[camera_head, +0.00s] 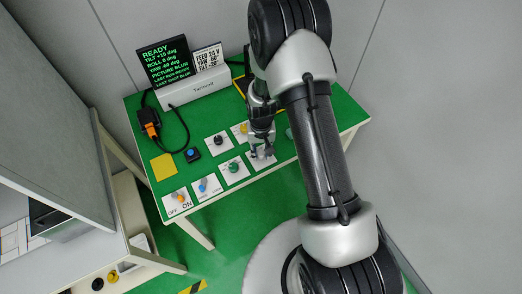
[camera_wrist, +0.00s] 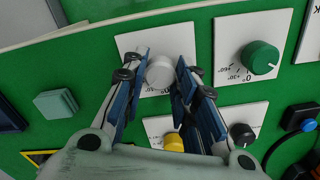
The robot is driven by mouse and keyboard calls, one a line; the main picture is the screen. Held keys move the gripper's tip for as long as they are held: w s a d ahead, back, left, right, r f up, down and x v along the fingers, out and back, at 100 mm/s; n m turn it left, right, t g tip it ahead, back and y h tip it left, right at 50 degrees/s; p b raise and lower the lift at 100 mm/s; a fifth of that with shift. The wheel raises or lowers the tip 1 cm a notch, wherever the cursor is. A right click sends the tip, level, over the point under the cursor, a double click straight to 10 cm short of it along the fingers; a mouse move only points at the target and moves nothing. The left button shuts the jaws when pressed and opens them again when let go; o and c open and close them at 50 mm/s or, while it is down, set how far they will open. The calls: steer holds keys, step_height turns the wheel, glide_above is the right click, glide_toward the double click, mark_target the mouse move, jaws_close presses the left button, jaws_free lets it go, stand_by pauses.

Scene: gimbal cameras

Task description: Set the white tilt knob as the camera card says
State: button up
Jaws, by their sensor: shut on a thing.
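The white tilt knob (camera_wrist: 159,73) stands on a white plate (camera_wrist: 186,32) in the wrist view. My gripper (camera_wrist: 161,78) is shut on it, with one blue-padded finger on each side. The plate's scale is mostly hidden by the fingers, so I cannot read the knob's setting there. In the head view my gripper (camera_head: 261,151) is over the front right of the green table and hides most of the knob. The screen (camera_head: 164,62) reads READY, TILT +15 deg, ROLL 0 deg, YAW -60 deg. The white card (camera_head: 208,58) beside it appears to read FEED 24 V and TILT -20°.
A green knob (camera_wrist: 260,58), a black knob (camera_wrist: 241,134) and a yellow knob (camera_wrist: 174,142) are close by. A blue button (camera_head: 191,153), an orange plug (camera_head: 149,117) with black cable and an ON/OFF switch (camera_head: 179,197) are on the table's left.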

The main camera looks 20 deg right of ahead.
mark_target(261, 152)
steer(key=shift+m, duration=0.3)
steer(key=o, duration=1.1)
step_height(261, 152, up, 12)
stand_by(0.3)
stand_by(0.4)
